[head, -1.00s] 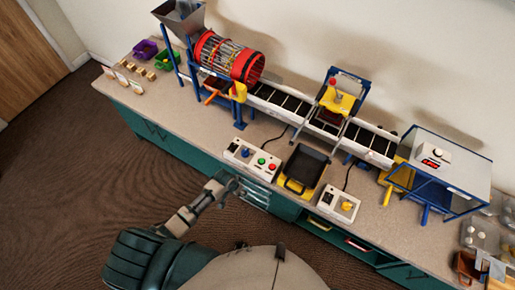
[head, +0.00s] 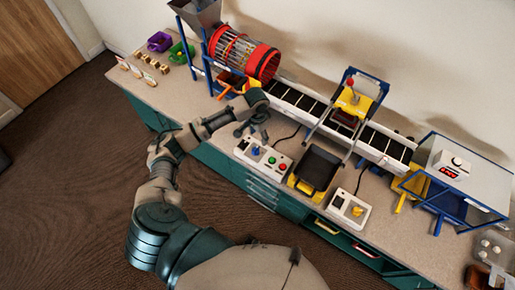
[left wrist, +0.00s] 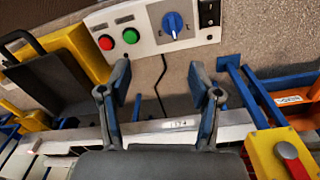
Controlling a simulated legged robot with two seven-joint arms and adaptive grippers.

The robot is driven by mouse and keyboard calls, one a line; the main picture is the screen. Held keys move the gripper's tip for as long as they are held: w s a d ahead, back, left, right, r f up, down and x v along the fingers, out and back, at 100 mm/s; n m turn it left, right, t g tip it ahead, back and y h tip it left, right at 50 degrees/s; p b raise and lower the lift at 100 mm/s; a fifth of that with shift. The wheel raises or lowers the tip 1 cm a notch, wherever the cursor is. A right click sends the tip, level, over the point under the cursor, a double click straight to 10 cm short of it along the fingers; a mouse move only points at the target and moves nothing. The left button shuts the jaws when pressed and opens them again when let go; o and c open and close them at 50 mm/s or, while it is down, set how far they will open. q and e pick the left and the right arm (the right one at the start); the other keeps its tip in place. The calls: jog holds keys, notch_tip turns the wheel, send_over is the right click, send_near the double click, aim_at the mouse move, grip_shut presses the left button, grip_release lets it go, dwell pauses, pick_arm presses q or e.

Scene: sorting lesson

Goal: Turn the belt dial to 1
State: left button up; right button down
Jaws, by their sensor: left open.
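A white control box (head: 262,157) on the bench has a blue dial, a green button and a red button. In the left wrist view the blue dial (left wrist: 174,27) shows near the top, its handle roughly upright in the picture; its marks are too small to read. A second white box (head: 349,208) carries a yellow knob (head: 357,211). I cannot tell from labels which is the belt dial. My left gripper (head: 252,127) is open and empty, just behind the first box, apart from the blue dial; its spread fingers (left wrist: 160,88) show in the left wrist view. My right gripper is not in view.
The conveyor (head: 297,100) runs behind the boxes, with the red drum (head: 246,55) at its left. A black tray (head: 317,168) stands between the boxes. A blue-framed clear case (head: 452,178) stands at the right. Bare bench lies left of the first box.

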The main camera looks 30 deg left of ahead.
pick_arm(q)
notch_tip(320, 180, up, 3)
jog(key=a, duration=0.2)
jog(key=b, duration=0.1)
send_over(256, 149)
jog(key=f, duration=1.1)
jog(key=shift+a, duration=0.25)
notch_tip(256, 149, down, 4)
jog(key=shift+f+b, duration=0.2)
jog(key=shift+b, duration=0.15)
jog(key=shift+d+f, duration=0.1)
jog(key=shift+f, duration=0.7)
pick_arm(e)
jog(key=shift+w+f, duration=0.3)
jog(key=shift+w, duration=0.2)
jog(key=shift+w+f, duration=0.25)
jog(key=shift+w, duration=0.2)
pick_arm(q)
jog(key=shift+r, duration=0.1)
jog(key=c, duration=1.1)
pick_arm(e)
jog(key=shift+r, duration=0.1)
